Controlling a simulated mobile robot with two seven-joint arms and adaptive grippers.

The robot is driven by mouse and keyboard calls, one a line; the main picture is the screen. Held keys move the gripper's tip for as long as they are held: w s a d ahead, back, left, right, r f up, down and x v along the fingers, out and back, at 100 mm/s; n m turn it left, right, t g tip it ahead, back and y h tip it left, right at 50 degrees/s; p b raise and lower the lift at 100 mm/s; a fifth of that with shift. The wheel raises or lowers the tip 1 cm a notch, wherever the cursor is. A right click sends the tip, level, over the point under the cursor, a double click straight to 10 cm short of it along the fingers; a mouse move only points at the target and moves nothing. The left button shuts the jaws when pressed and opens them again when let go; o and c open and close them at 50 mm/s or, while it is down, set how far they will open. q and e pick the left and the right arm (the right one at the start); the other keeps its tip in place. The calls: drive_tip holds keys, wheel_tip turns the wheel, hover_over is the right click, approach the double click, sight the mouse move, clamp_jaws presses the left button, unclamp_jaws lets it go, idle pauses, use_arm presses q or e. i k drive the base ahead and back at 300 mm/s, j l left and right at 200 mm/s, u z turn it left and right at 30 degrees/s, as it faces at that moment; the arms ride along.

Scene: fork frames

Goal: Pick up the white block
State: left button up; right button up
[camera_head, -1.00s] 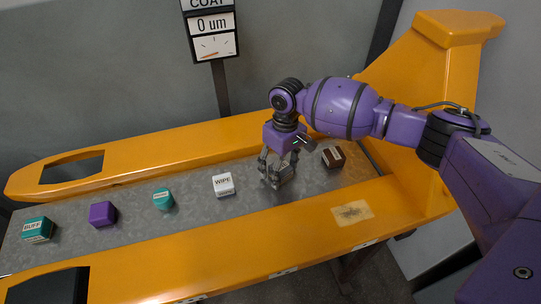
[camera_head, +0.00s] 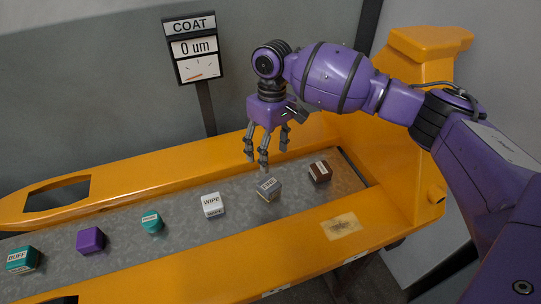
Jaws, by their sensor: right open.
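The white block (camera_head: 213,205), labelled WIPE, rests on the grey speckled surface between the yellow rails, near the middle of the row. My right gripper (camera_head: 266,157) is open and empty, fingers pointing down, above and to the right of the white block. Its fingertips show just above a grey block (camera_head: 268,188) and look apart from it. My left gripper is not in view.
A dark brown block (camera_head: 320,172) sits right of the grey one. A small teal block (camera_head: 152,222), a purple block (camera_head: 91,240) and a teal BUFF block (camera_head: 22,260) lie to the left. A COAT gauge sign (camera_head: 196,48) stands behind the far yellow rail (camera_head: 110,182).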

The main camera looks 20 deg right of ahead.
sight(213, 205)
drive_tip(key=k, duration=1)
drive_tip(key=i+l, duration=0.15)
drive_tip(key=i+u, duration=0.05)
